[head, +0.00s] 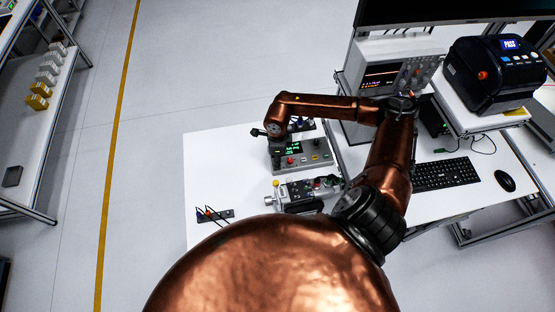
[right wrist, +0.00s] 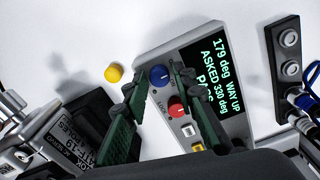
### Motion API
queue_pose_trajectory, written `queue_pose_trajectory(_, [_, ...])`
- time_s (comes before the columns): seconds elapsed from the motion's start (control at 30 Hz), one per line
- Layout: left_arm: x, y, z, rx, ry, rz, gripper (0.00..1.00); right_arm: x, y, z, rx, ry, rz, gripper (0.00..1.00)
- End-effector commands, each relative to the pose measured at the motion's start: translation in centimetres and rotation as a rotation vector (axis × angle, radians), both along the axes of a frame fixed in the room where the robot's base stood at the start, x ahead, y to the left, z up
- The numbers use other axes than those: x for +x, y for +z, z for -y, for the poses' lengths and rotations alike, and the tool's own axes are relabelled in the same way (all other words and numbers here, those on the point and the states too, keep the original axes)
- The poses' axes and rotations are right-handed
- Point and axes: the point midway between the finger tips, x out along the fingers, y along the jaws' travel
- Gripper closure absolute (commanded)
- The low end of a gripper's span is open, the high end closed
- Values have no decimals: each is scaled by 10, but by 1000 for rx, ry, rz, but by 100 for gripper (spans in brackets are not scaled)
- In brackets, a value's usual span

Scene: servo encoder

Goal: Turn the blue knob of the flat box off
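The flat box (head: 302,156) is a grey unit on the white table in the head view, with a lit screen and coloured controls. In the right wrist view its blue knob (right wrist: 160,77) stands beside the screen (right wrist: 212,88), with a red knob (right wrist: 177,108) nearby. The screen reads "179 deg WAY UP" and "ASKED 330 deg"; its lower text is partly covered. My right gripper (right wrist: 154,80) is open, its two green fingers on either side of the blue knob. Whether they touch it is unclear. My left gripper is not in view.
A servo rig (head: 305,192) stands close in front of the box. A connector strip (right wrist: 285,60) with cables lies beside it. A yellow ball-shaped top (right wrist: 113,73) is near the left finger. A keyboard (head: 447,174) and instruments are at right. The table's left part is mostly clear.

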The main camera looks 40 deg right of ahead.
Motion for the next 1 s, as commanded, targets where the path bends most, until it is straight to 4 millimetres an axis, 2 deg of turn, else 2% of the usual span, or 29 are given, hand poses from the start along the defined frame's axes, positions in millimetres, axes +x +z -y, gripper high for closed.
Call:
queue_pose_trajectory(0.17, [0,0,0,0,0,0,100,1,19,1,-2,0,4,75])
queue_pose_trajectory(0.4, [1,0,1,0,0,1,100,1,70,1,-2,1,5,75])
queue_pose_trajectory(0.6, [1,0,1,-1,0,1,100,1,104,1,-1,0,3,75])
queue_pose_trajectory(0.8, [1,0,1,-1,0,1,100,1,118,1,-1,-1,2,75])
queue_pose_trajectory(1.0, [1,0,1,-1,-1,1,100,0,120,1,-1,-1,1,75])
